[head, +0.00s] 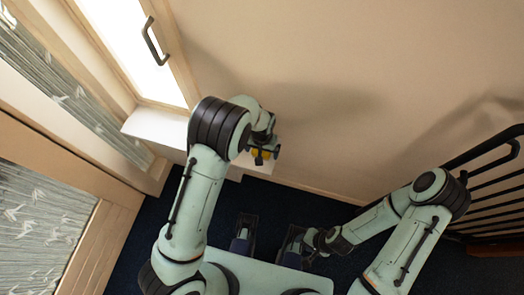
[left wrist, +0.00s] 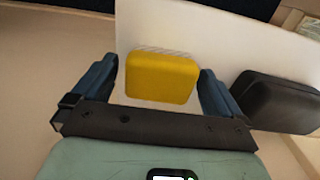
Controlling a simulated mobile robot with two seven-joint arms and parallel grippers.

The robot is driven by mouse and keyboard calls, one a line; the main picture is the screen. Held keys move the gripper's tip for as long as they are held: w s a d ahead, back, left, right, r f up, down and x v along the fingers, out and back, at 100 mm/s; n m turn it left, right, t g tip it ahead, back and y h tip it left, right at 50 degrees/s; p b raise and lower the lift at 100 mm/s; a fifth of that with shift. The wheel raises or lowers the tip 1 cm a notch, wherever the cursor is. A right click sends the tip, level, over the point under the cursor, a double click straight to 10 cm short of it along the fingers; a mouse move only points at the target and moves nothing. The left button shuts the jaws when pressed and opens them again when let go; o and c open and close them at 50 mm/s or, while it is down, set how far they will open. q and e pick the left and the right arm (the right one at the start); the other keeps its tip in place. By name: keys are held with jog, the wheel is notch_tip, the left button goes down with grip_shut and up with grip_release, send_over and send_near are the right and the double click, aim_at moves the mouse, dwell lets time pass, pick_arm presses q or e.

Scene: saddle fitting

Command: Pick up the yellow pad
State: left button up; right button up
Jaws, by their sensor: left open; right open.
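The yellow pad (left wrist: 162,77) is a rounded block on a white surface in the left wrist view. My left gripper (left wrist: 160,84) is open, with one blue finger on each side of the pad. A narrow gap shows beside each finger. In the head view a bit of the yellow pad (head: 266,154) shows, mostly hidden by my left gripper and wrist. My right gripper (head: 308,240) is low in the middle of the head view, away from the pad, and open.
A black pad (left wrist: 278,100) lies close to the right finger in the left wrist view. In the head view a white ledge (head: 155,128) runs below the bright window with a dark handle (head: 154,42). A dark railing (head: 490,175) stands at the right. Dark floor lies below.

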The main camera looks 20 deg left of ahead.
pick_arm(q)
jog(key=c, duration=1)
jog(key=shift+r, duration=0.15)
notch_tip(320, 180, up, 20)
jog(key=p, duration=0.3)
